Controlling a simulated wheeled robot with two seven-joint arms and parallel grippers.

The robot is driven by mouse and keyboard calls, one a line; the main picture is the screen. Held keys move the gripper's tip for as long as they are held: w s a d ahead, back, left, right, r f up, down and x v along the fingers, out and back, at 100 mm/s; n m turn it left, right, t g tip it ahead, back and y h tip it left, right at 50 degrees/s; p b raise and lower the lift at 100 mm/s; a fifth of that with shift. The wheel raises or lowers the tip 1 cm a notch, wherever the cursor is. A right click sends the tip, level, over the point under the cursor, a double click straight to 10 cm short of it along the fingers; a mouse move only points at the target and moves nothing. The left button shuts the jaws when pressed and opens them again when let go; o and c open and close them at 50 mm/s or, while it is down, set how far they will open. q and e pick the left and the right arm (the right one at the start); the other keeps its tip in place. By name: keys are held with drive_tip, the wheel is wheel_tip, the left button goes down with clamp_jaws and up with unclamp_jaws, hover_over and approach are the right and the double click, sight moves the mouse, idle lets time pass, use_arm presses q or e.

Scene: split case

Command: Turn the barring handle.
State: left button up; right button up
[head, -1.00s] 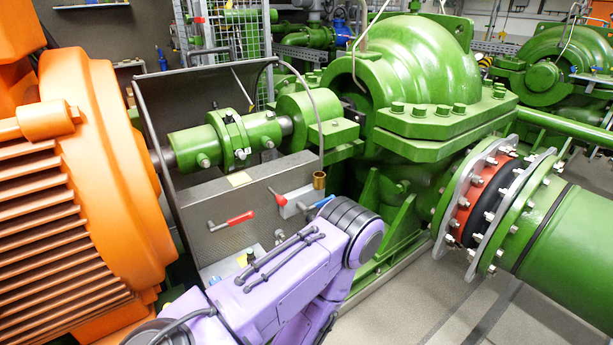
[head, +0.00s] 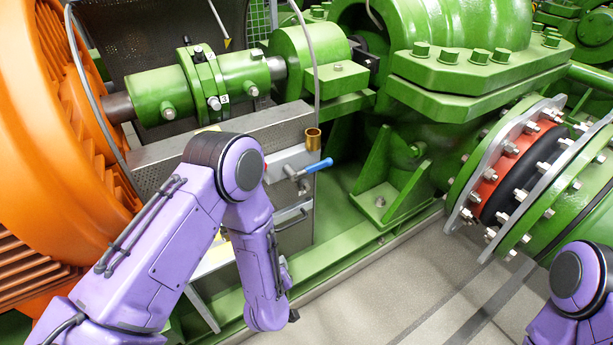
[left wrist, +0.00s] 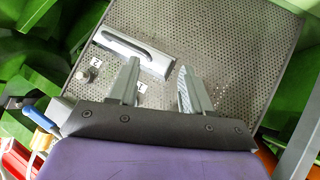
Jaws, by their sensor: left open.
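A grey bar-shaped handle with a long dark slot (left wrist: 135,48) lies across a perforated metal panel in the left wrist view. I cannot be sure that it is the barring handle. A similar grey slotted piece (head: 291,220) shows on the cabinet front beside my left forearm in the head view. My left gripper (left wrist: 159,65) is open, with its two fingers spread in front of the panel, near the handle's lower right end. Nothing is between the fingertips that I can make out. My forearm hides the gripper in the head view. My right gripper is out of view.
The green shaft coupling (head: 205,82) runs above the metal cabinet. A blue lever (head: 315,168) and a brass cup (head: 313,139) stick out beside my left arm. An orange motor (head: 60,130) is at left. Floor (head: 400,270) is clear at lower right.

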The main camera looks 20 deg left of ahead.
use_arm(q)
drive_tip(key=w+d+r+n+t+y+b, duration=0.2)
drive_tip(key=w+d+n+t+b, duration=0.25)
drive_tip(key=w, duration=0.75)
drive_tip(key=n+g+y+b, duration=0.4)
drive_tip(key=n+y+b, duration=0.45)
drive_tip(key=n, duration=0.55)
approach(320, 167)
drive_tip(key=shift+t+h, duration=0.25)
drive_tip(key=shift+h, duration=0.1)
drive_tip(key=b+x, duration=0.1)
drive_tip(key=x, duration=0.9)
drive_tip(key=shift+s+a, duration=0.15)
drive_tip(key=shift+s, duration=0.1)
drive_tip(key=shift+w+a+r, duration=0.1)
drive_tip(key=shift+w+a, duration=0.1)
drive_tip(key=shift+a, duration=0.1)
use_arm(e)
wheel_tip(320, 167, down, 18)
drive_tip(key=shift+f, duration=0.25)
use_arm(q)
clamp_jaws()
